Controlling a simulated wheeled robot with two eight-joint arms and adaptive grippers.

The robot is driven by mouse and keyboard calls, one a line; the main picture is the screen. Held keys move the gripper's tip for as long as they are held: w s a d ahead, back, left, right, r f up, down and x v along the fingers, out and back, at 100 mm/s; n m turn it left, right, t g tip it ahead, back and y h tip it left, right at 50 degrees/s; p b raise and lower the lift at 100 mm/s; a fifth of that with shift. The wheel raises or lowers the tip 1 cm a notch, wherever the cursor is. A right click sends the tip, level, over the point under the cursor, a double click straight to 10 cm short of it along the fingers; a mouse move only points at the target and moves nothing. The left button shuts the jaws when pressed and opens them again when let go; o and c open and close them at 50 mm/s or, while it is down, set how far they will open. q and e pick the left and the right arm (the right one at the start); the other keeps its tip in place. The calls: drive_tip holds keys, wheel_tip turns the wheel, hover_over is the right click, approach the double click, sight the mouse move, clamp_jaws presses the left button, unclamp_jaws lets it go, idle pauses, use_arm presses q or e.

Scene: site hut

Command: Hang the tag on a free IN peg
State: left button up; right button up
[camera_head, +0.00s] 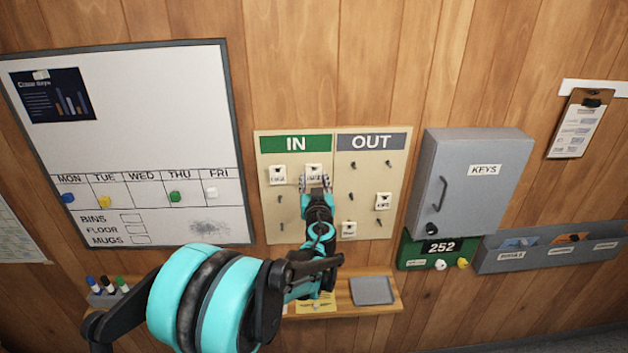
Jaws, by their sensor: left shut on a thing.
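The peg board (262,215) hangs on the wall, with a green IN header (295,143) and a grey OUT header (371,142). My left gripper (314,184) is at the IN half, shut on a white tag (314,170) near the top right of that half. Whether this tag is on its peg is hidden. Another white tag (278,175) hangs at the top left of IN. Bare pegs show below it at the middle left (280,199) and bottom left (281,227). My gripper and arm hide the lower right of IN. My right gripper is not in view.
The OUT half holds two tags, at right (383,202) and bottom left (349,229), and several bare pegs. A wooden shelf (388,303) with a grey tray (372,290) lies below. A grey key cabinet (480,200) juts out at right; a whiteboard (150,110) is at left.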

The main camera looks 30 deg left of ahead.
use_arm(q)
drive_tip(key=o, duration=1)
drive_tip(key=shift+o, duration=0.2)
